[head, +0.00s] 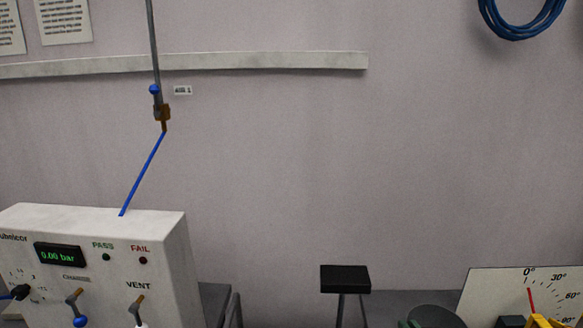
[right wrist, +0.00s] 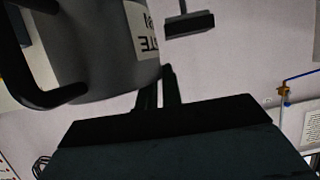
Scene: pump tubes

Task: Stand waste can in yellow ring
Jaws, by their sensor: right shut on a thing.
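The waste can (right wrist: 100,55) is a grey can with a black looped handle (right wrist: 12,50) and a white label, seen upside down at upper left in the right wrist view, which is itself turned over. My right gripper (right wrist: 168,78) shows there as a wide dark body with two narrow fingers close together, beside the can. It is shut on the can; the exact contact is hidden. In the head view I cannot clearly make out my right gripper or the can. I see no clear yellow ring. My left gripper is in neither view.
A white control panel (head: 95,250) stands at lower left, with a blue tube (head: 143,172) rising from it. A black block (head: 345,279) has two thin posts below it. A dial board (head: 495,285) and a yellow part (head: 545,322) are at lower right, near a dark disc (head: 433,316).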

